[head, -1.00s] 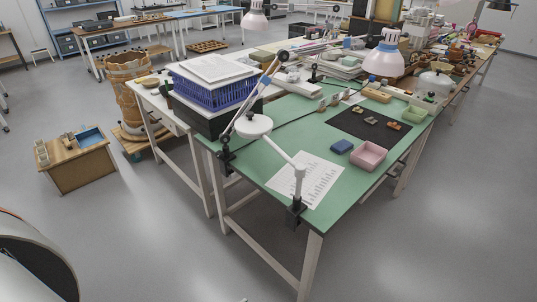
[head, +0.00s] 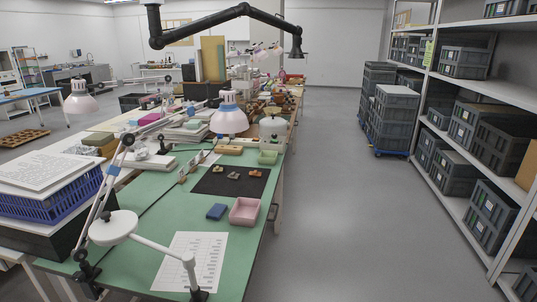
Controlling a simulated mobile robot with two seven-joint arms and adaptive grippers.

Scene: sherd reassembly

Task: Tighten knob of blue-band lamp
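A desk lamp with a white shade (head: 229,122) hangs over the far part of the green table. A blue band (head: 228,97) circles the top of its shade. A jointed arm (head: 97,205) with a blue piece on it rises from a dark clamp (head: 88,272) at the table's left edge and reaches a dark elbow joint (head: 128,139). It seems to lead on to this shade, but the link is hard to follow. The knob is too small to tell. Neither of my grippers is in view.
A white round-headed lamp (head: 113,227) stands low over the near table. A wide clear floor (head: 335,220) runs between table and shelves (head: 462,160).

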